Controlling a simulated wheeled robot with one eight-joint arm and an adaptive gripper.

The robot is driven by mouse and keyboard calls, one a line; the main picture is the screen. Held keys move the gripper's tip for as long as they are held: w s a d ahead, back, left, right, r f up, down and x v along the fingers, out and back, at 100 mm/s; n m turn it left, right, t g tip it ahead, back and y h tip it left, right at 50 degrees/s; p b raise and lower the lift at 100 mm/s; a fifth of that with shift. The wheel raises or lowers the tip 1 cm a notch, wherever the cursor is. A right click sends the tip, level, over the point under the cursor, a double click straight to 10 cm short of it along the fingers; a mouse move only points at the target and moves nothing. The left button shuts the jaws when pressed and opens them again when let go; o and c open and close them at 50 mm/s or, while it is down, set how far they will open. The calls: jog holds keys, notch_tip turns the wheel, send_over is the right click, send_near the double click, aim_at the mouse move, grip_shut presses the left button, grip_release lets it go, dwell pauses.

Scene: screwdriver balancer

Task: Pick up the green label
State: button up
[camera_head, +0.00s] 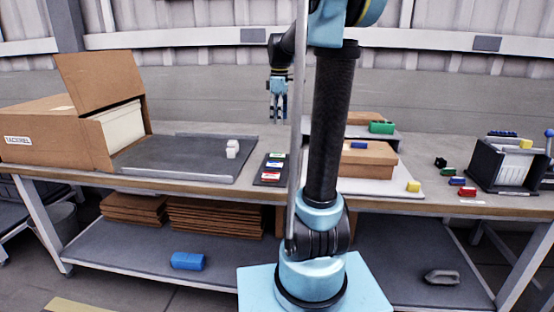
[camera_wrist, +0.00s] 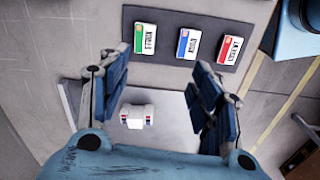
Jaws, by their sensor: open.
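The green label (camera_wrist: 145,38) is a small white card with a green edge. It lies on a dark strip (camera_wrist: 178,22) beside a blue label (camera_wrist: 188,43) and a red label (camera_wrist: 229,48). In the head view the green label (camera_head: 277,156) is at the far end of the strip on the table. My gripper (camera_head: 278,112) hangs above the table with its fingers pointing down. In the wrist view my gripper (camera_wrist: 160,75) has its fingers apart with nothing between them, and the green label lies beyond the left fingertip.
A grey tray (camera_head: 165,160) with white blocks (camera_head: 232,149) lies left of the strip. An open cardboard box (camera_head: 85,140) stands at the far left. A cardboard package (camera_head: 368,158) lies right of my arm. A dark rack (camera_head: 483,165) stands at the right.

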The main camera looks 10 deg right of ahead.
jog(key=w+n, duration=0.1)
jog(key=w, duration=0.3)
send_near(278, 154)
notch_tip(278, 154, down, 9)
jog(key=shift+a+r, duration=0.1)
jog(key=shift+r, duration=0.1)
dwell(0.5)
jog(key=shift+c, duration=0.5)
jog(key=c, duration=0.8)
